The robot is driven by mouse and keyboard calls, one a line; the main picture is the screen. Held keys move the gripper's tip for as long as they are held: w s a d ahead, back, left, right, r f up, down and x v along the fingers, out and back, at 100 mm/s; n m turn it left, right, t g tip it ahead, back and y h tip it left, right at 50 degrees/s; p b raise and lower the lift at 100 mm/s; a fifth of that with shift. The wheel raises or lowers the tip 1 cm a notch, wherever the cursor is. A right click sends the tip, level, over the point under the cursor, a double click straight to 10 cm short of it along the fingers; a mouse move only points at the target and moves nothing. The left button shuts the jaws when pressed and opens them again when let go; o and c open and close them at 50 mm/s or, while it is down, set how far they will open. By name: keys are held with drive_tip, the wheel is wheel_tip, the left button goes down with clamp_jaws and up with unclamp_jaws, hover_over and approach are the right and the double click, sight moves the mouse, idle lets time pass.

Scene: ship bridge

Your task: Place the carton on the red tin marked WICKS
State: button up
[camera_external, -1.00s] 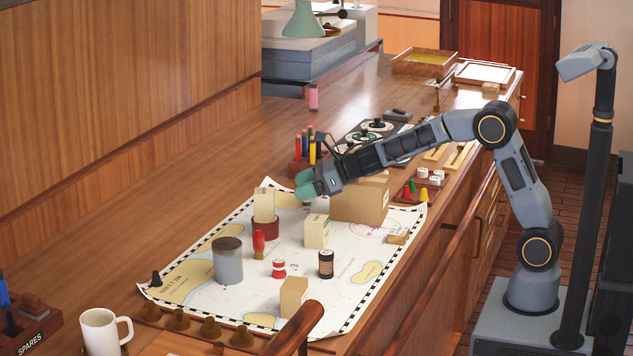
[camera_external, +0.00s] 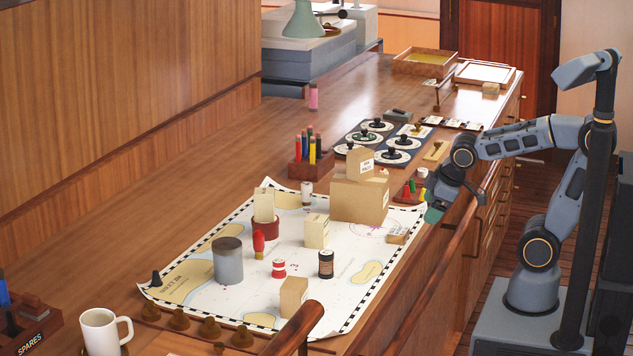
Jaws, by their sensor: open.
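A pale cream carton (camera_external: 264,204) stands upright on a low dark red round tin (camera_external: 265,229) at the left of the chart. The tin's marking is too small to read. The carton looks tilted little or not at all, and nothing else touches it. My gripper (camera_external: 434,213) is open and empty, off the chart's right edge by the counter's front rail, well away from the carton and tin. Another cream carton (camera_external: 316,231) stands on the chart to the right of the tin.
A large cardboard box (camera_external: 359,199) with a small box (camera_external: 360,163) on top stands at the chart's back. A grey canister (camera_external: 228,260), red-tipped bulb (camera_external: 259,244), dark jar (camera_external: 326,263) and tan box (camera_external: 293,298) stand nearer. A wooden rail (camera_external: 440,245) edges the counter.

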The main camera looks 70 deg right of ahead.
drive_tip(key=s+m, duration=0.1)
drive_tip(key=s+a+f+m+g, duration=0.1)
drive_tip(key=s, duration=0.1)
drive_tip(key=s+a+m+y, duration=0.1)
drive_tip(key=s, duration=0.1)
drive_tip(key=shift+f+m+g, duration=0.3)
drive_tip(key=shift+f, duration=0.05)
